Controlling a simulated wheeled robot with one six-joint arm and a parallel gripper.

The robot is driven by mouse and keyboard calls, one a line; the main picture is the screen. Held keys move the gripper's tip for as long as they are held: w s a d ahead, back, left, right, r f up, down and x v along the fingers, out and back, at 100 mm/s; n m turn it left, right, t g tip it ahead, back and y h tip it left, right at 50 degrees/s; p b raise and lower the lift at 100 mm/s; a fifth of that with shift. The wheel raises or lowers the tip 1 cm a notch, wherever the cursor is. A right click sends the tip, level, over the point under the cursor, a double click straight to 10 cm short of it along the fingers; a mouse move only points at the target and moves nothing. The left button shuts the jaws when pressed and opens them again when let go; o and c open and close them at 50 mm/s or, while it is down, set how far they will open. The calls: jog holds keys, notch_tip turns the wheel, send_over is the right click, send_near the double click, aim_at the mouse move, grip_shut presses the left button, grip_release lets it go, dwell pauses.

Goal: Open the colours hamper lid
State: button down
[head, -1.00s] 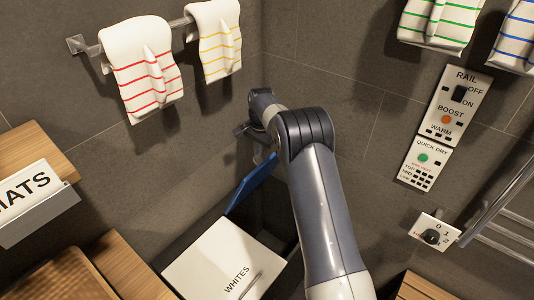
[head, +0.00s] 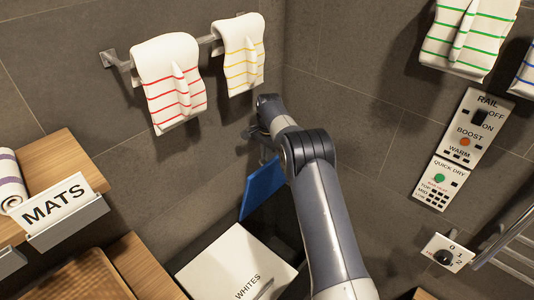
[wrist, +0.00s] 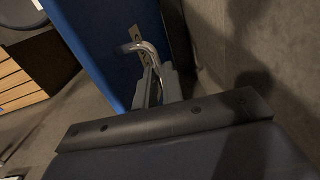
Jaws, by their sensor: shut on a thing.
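The blue colours hamper lid (head: 262,188) is raised and stands steeply tilted behind the whites lid in the head view. Its blue face (wrist: 105,50) fills the upper left of the wrist view. A bent chrome handle (wrist: 146,50) is fixed to that face. My gripper (wrist: 160,88) is shut on this handle. In the head view my gripper (head: 266,152) is small and partly hidden by my arm, at the lid's upper edge. The opening under the lid is dark and mostly hidden by my arm.
The white lid marked WHITES (head: 235,265) is down beside the opening. Tiled walls close in behind the lid. A towel bar (head: 203,40) with two striped towels hangs above. A MATS shelf (head: 65,215) is at left; a switch panel (head: 455,145) and heated rail are at right.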

jog(key=c, duration=1.9)
grip_release()
jog(key=shift+s+a+f, duration=0.15)
jog(key=shift+s+f, duration=0.15)
jog(key=shift+f, duration=0.35)
jog(key=shift+c, duration=0.2)
jog(key=shift+o, duration=0.8)
jog(key=shift+w+a, duration=0.1)
jog(key=shift+w, duration=0.1)
jog(key=shift+o, duration=1.3)
jog(key=shift+r, duration=0.2)
jog(key=shift+d, duration=0.2)
